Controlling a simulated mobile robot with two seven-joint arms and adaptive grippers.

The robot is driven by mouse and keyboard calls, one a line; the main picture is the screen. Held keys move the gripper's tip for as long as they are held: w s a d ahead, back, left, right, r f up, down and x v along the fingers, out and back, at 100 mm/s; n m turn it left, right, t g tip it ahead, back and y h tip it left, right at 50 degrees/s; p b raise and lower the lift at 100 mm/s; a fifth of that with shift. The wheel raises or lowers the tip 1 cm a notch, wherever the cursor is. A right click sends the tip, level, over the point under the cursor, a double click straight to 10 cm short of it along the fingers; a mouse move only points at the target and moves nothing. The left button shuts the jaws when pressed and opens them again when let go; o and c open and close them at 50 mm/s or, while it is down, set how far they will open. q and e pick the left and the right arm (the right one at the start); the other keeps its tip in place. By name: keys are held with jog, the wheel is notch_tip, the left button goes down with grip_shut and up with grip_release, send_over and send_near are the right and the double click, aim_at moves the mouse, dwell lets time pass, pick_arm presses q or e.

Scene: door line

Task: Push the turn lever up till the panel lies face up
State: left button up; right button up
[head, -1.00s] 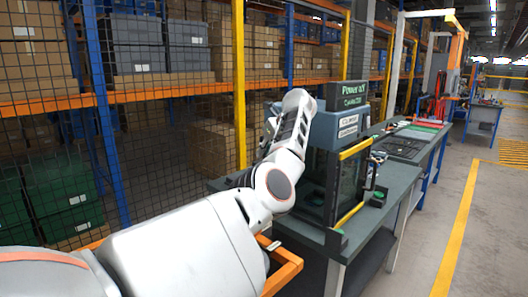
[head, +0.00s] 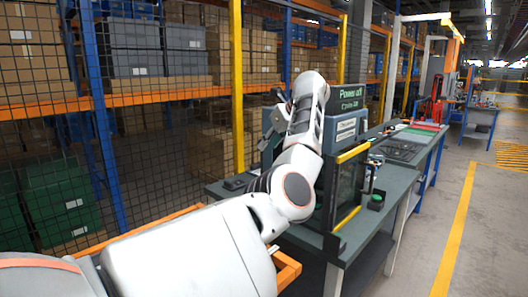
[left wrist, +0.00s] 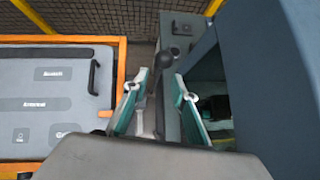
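In the left wrist view a lever with a dark ball knob (left wrist: 164,59) stands beside a grey box (left wrist: 184,32). My left gripper (left wrist: 163,84) is open, its two teal-padded fingers apart. The knob shows between and just beyond the fingertips; I cannot tell whether they touch it. My right gripper is out of view.
A dark machine cabinet with a yellow-edged door (head: 345,190) and a green-lettered sign (head: 352,97) stands close right of my arm. A blue-grey wall (left wrist: 270,70) is close right of the gripper. Mesh fencing and shelving stand behind. The aisle (head: 440,180) at right is clear.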

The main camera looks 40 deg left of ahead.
pick_arm(q)
jog(key=v, duration=0.3)
jog(key=shift+s+d+r, duration=0.1)
jog(key=shift+d+r, duration=0.15)
jog(key=shift+r, duration=0.05)
dwell(0.4)
